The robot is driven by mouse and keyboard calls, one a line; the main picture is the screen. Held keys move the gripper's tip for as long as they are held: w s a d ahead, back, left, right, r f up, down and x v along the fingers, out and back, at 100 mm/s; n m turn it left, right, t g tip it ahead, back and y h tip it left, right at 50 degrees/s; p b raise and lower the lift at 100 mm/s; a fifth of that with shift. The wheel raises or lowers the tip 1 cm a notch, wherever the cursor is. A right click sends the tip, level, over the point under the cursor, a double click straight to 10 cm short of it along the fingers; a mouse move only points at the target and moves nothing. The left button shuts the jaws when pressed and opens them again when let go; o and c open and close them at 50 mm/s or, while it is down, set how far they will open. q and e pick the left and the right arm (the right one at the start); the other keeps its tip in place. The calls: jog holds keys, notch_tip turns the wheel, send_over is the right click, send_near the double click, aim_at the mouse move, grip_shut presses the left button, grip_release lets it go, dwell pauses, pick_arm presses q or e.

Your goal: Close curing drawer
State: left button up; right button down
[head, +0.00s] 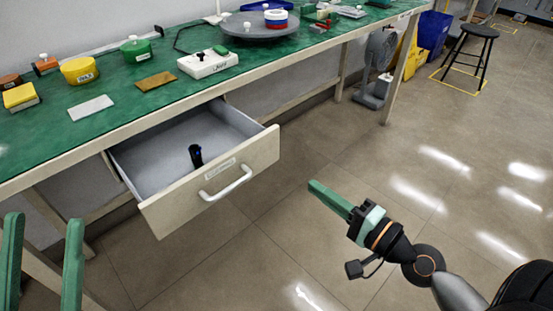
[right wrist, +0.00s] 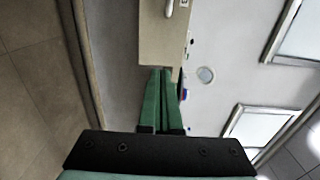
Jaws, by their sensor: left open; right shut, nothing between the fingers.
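The curing drawer (head: 150,160) stands pulled out under the green-topped bench, with its inside open to view. Its beige front (head: 165,213) has a label and a white bar handle (head: 226,184). A small dark object (head: 196,155) stands inside it. My right gripper (head: 314,186) is shut and empty, to the right of the drawer front and apart from it. In the right wrist view its green fingers (right wrist: 161,74) lie together, with a beige panel (right wrist: 163,40), seemingly the drawer front, beyond them. My left gripper (head: 43,220) is open and empty at the lower left, left of the drawer.
The bench top (head: 120,112) holds yellow and green canisters, a white device (head: 207,64) and a round turntable (head: 262,25). A bench leg (head: 390,80), a grey fan (head: 378,65) and a black stool (head: 478,38) stand further right. The floor right of the drawer is clear.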

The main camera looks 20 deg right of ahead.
aim_at(266, 154)
jog(key=p+x, duration=0.2)
jog(key=x, duration=0.9)
jog(key=shift+p, duration=0.4)
pick_arm(q)
jog(key=shift+a+r+m, duration=0.15)
jog(key=shift+r+m, duration=0.15)
jog(key=shift+r, duration=1.55)
pick_arm(e)
jog(key=shift+w+a, duration=0.2)
jog(key=shift+w, duration=0.35)
